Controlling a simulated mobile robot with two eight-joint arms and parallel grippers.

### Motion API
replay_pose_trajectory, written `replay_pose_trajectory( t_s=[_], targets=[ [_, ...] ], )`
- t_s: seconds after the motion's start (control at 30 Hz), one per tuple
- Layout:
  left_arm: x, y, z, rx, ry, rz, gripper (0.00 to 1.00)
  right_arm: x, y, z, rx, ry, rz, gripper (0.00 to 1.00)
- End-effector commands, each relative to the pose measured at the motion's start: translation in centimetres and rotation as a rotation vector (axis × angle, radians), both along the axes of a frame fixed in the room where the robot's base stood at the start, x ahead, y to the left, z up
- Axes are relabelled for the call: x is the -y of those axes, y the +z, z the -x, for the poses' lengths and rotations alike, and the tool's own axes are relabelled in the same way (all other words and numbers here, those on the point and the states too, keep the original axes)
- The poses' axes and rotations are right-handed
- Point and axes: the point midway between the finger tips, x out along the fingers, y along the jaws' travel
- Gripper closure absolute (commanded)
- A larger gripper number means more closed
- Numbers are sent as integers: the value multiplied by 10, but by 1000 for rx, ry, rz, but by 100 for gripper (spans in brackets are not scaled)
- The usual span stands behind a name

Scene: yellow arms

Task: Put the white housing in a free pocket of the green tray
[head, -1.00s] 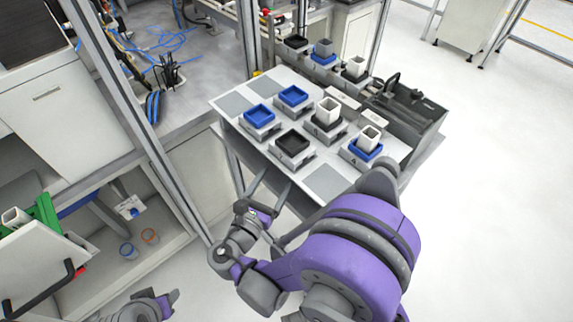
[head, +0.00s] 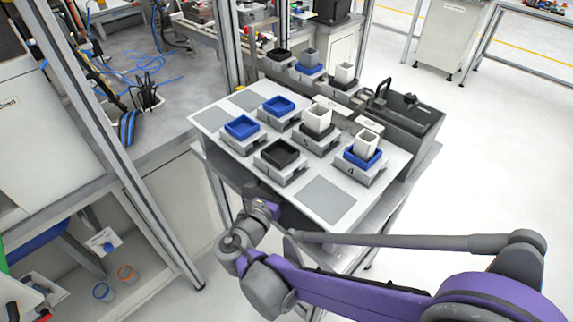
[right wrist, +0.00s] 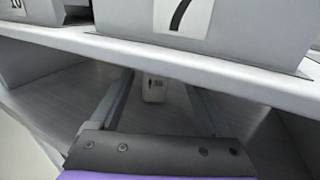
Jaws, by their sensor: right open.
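White square housings stand upright in holders on the grey table (head: 215,120): one (head: 317,119) in a black holder, one (head: 366,141) in a blue holder, and one (head: 344,72) at the back. A green sliver (head: 3,264) at the left edge may be the green tray; its pockets are out of view. My right gripper (right wrist: 158,108) is open, its fingers below the front edge of the tabletop. My left gripper is out of view.
Blue holders (head: 241,126) and a black holder (head: 280,153) on numbered blocks look empty. A dark grey box (head: 405,110) borders the table's right side. A metal post (head: 130,150) rises at left.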

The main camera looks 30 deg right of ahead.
Motion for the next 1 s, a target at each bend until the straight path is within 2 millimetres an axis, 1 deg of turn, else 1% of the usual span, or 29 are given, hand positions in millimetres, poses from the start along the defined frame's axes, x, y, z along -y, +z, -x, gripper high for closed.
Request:
replay_pose_trajectory(
  t_s=[0.1, 0.23, 0.37, 0.53, 0.57, 0.6, 0.67, 0.7, 1.0],
  targets=[
    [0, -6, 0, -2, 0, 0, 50, 13, -3, -16, -1, -5, 1, 20],
    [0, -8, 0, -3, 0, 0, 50, 24, -3, -28, -1, -4, 1, 20],
    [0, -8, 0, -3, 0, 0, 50, 29, -2, -32, -1, -2, 1, 20],
    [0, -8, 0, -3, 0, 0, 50, 29, -2, -32, 0, -1, 0, 20],
    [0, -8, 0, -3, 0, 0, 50, 29, -2, -32, 0, -1, 0, 22],
    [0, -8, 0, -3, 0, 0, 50, 28, -2, -32, 0, -1, 0, 29],
    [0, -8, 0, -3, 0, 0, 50, 28, -2, -32, 0, -1, 0, 40],
    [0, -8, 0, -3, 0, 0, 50, 28, -2, -32, 0, -1, 0, 47],
    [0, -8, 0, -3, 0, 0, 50, 28, -2, -32, 0, -1, 0, 100]
  ],
)
